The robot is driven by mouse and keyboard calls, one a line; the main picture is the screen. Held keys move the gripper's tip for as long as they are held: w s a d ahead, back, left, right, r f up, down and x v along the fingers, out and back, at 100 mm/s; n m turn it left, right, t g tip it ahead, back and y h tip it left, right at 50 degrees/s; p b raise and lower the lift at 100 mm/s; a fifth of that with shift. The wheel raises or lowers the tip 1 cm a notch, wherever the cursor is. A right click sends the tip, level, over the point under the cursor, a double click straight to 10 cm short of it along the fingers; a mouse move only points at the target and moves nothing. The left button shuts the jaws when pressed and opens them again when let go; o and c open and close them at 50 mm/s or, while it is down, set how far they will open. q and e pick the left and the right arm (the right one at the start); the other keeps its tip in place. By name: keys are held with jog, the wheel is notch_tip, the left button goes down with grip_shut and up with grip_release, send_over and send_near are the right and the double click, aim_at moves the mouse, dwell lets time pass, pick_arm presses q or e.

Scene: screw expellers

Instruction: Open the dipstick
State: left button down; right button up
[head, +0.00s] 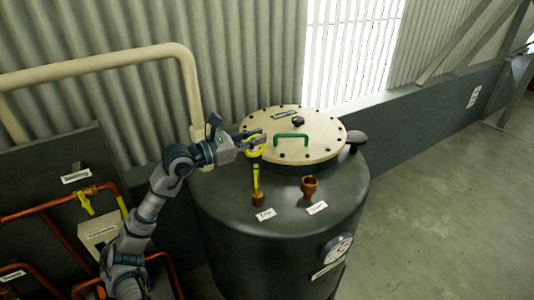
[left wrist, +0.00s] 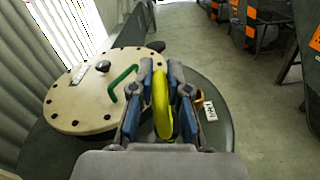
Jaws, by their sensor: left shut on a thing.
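The yellow dipstick (head: 256,178) stands upright in a brass fitting (head: 258,199) on top of the dark tank (head: 285,245). Its yellow ring handle is at the top, at my left gripper (head: 259,142). In the left wrist view the yellow handle (left wrist: 162,104) sits between the two fingers of my left gripper (left wrist: 161,92), which is shut on it. The lower end of the dipstick is hidden in the fitting. My right gripper does not show in either view.
A cream lid (head: 325,148) with a green handle (head: 292,137) lies behind the dipstick. A brass cup fitting (head: 309,186) stands to its right. A gauge (head: 338,248) is on the tank's front. Copper pipes (head: 45,208) are at left. The floor (head: 440,200) at right is clear.

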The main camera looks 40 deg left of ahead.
pick_arm(q)
jog(key=r, duration=0.2)
jog(key=r+p, duration=0.1)
jog(key=shift+a+r, duration=0.15)
jog(key=shift+a, duration=0.1)
jog(key=shift+d+r, duration=0.15)
jog(key=shift+r, duration=0.1)
jog(key=shift+d+r, duration=0.1)
jog(key=c, duration=1.2)
grip_release()
jog(key=shift+s, duration=0.1)
jog(key=shift+s+a, duration=0.2)
jog(key=shift+a, duration=0.15)
jog(key=shift+a+f, duration=0.1)
jog(key=shift+f, duration=0.15)
jog(key=shift+s+a, duration=0.15)
jog(key=shift+s, duration=0.2)
jog(key=v, duration=1.1)
jog(key=shift+s+a, duration=0.1)
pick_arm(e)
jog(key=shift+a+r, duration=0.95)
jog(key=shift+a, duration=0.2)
